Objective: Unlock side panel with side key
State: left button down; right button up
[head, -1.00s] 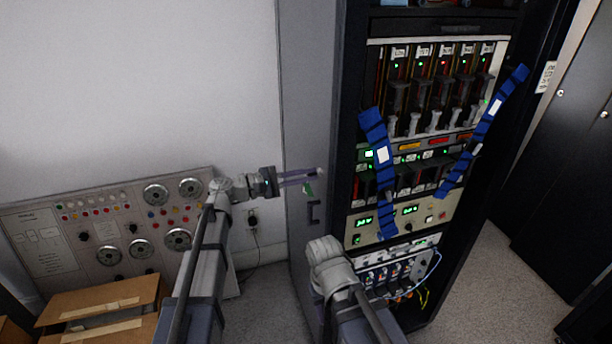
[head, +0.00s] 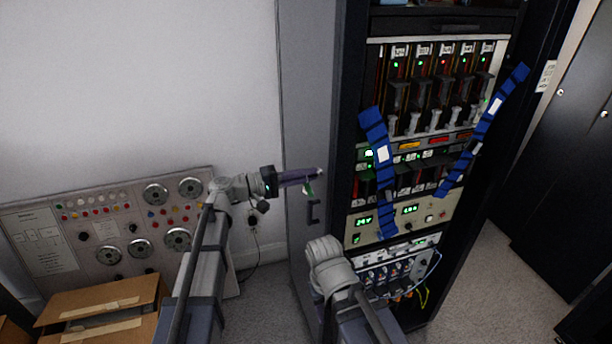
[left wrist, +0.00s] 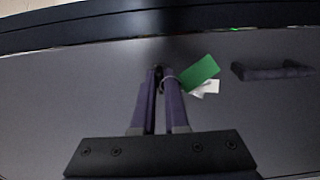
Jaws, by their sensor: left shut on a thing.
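The grey side panel (head: 308,90) of the rack fills most of the left wrist view (left wrist: 55,95). My left gripper (head: 316,174) reaches the panel above its dark handle (head: 314,211). Its purple fingers (left wrist: 163,76) are shut on the side key, at or very near the panel face. The key's body is mostly hidden between the fingertips. Its green tag (left wrist: 200,73) and a white tag (left wrist: 208,88) hang from a ring beside the fingers. I cannot tell how deep the key sits in the lock. My right gripper is not visible.
The open rack front (head: 430,100) with blue straps (head: 378,150) is right of the panel. A control console (head: 110,225) stands at the left wall, with a cardboard box (head: 100,310) before it. My right arm is low in front of the rack.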

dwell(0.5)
pick_arm(q)
jog(key=c, duration=0.9)
grip_release()
jog(key=shift+c, duration=0.2)
jog(key=shift+s, duration=0.1)
